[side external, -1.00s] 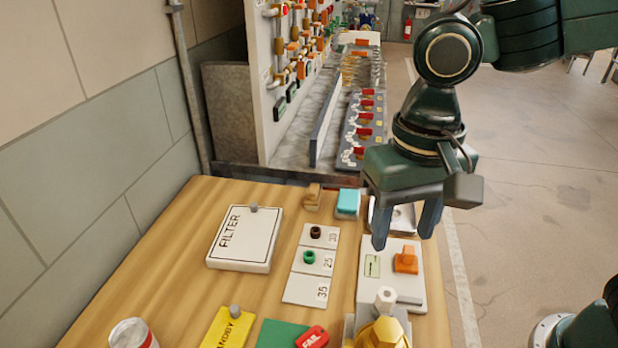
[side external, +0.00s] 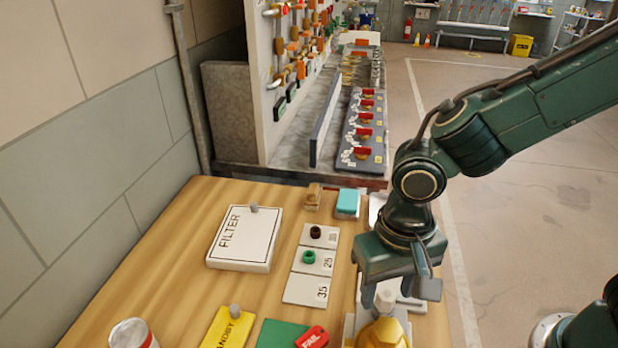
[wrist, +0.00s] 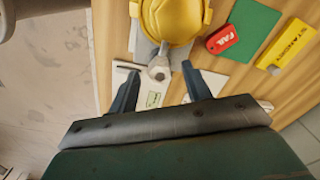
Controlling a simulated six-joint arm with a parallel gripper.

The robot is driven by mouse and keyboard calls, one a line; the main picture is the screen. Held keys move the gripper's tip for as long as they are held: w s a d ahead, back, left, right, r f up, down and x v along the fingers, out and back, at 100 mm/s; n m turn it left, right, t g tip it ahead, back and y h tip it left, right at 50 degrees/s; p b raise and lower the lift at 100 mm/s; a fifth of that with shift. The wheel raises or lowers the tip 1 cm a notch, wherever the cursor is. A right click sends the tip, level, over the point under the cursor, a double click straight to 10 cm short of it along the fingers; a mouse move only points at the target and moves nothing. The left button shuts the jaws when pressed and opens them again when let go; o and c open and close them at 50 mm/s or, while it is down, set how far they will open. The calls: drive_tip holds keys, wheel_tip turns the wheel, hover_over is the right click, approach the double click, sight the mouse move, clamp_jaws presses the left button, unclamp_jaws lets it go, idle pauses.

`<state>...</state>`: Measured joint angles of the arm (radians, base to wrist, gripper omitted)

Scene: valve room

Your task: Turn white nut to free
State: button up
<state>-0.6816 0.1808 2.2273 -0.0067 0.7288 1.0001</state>
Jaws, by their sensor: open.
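The white nut (side external: 386,299) stands beside a yellow, rounded body (side external: 383,334) near the front right of the wooden table. In the wrist view the nut (wrist: 159,68) shows as a pale hex with a hole, just below the yellow body (wrist: 172,18). My gripper (wrist: 160,84) is open, with one finger on each side of the nut and a gap to both. In the side view my gripper (side external: 391,294) hangs over the white plate and hides most of it; how low the fingers reach against the nut is unclear.
A FILTER box (side external: 243,238) and a numbered strip (side external: 311,263) with dark and green rings lie left of the arm. A red FAIL tag (side external: 312,337) on a green card and a yellow STANDBY card (side external: 227,330) lie at the front. A teal-topped block (side external: 347,203) sits behind.

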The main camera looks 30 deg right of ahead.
drive_tip(key=shift+f, duration=0.2)
drive_tip(key=c, duration=1)
